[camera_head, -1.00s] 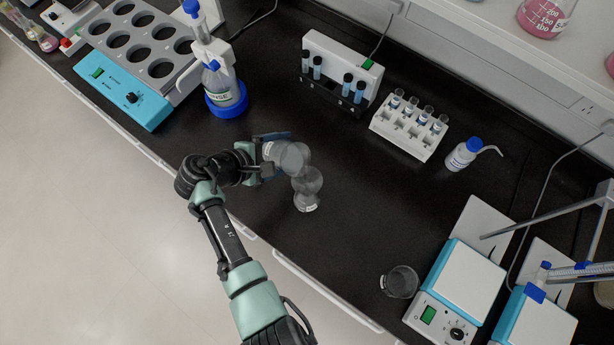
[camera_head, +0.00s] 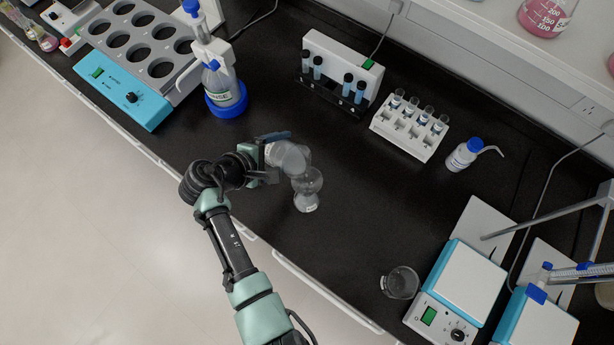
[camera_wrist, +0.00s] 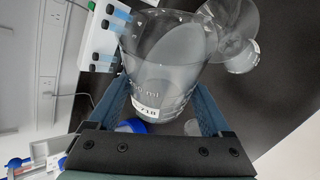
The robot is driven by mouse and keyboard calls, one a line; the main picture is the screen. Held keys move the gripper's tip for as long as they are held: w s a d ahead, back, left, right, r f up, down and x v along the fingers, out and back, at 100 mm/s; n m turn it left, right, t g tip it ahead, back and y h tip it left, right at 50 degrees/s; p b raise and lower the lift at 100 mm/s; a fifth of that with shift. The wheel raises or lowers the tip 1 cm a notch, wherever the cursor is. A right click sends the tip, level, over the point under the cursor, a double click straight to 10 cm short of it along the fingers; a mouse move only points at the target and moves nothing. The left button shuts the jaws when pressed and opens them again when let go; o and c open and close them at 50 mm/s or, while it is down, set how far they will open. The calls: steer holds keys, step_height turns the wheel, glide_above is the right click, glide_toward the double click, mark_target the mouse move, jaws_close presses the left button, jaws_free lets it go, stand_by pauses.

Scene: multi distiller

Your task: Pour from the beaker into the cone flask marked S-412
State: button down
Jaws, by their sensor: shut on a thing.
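My gripper (camera_head: 270,157) is shut on a clear glass beaker (camera_head: 291,157) and holds it tilted over the bench. In the wrist view the beaker (camera_wrist: 165,80) sits between the two blue fingers, with a graduation scale and a white label ending in 718. I cannot make out liquid in it. A clear flask-like glass (camera_head: 308,182) stands just below and right of the beaker's mouth, close to it or overlapping it in view. It also shows beyond the beaker's rim in the wrist view (camera_wrist: 241,58). Its label is too small to read, so I cannot confirm S-412.
Another glass vessel (camera_head: 400,282) stands by the hotplate (camera_head: 465,282) at lower right. Vial racks (camera_head: 410,130), a wash bottle (camera_head: 463,155) and a rinse bottle (camera_head: 222,85) stand behind.

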steer(key=shift+d+r+m+t+y, duration=0.1)
steer(key=shift+r+m+t+y, duration=0.6)
steer(key=shift+r+t, duration=0.3)
stand_by(4.8)
steer(key=shift+s+d+f+m+y+b, duration=0.1)
steer(key=shift+s+d+m+y+b, duration=0.15)
steer(key=shift+b, duration=0.7)
stand_by(1.2)
